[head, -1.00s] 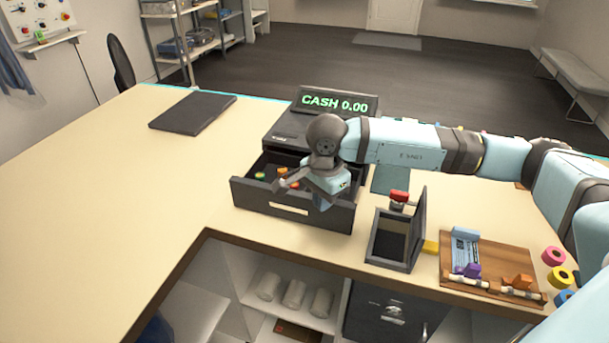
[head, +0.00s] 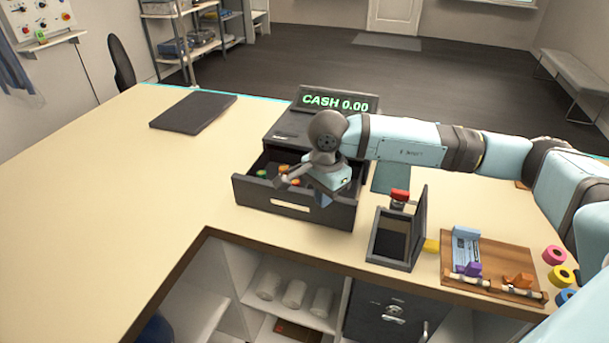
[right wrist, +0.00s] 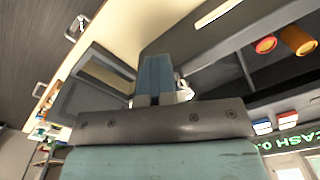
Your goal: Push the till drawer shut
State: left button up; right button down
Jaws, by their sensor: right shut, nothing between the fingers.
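The till (head: 290,125) stands on the counter with a green "CASH 0.00" display (head: 335,103). Its dark drawer (head: 255,194) is open toward me, with a pale label on the front and small coloured items inside. My right gripper (head: 323,199) is at the right part of the drawer front, its fingers shut and empty. In the right wrist view the shut blue fingers (right wrist: 157,78) overlap the dark drawer front (right wrist: 195,42); actual contact is hard to make out. My left gripper is not in view.
A dark open box (head: 397,238) stands right of the drawer, near a red-topped item (head: 399,196). A wooden board (head: 490,265) with small items and coloured rolls (head: 555,256) lie farther right. A dark flat pad (head: 193,113) lies left; the counter around it is clear.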

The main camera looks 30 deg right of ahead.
jog(key=w+d+f+b, duration=0.1)
jog(key=w+d+b, duration=0.3)
jog(key=w+d, duration=0.6)
jog(key=shift+d, duration=1.15)
dwell(0.4)
notch_tip(320, 180, up, 8)
jog(key=a+p, duration=0.1)
jog(key=p, duration=0.3)
jog(key=shift+s+r, duration=0.15)
jog(key=shift+s, duration=0.05)
dwell(0.3)
dwell(0.4)
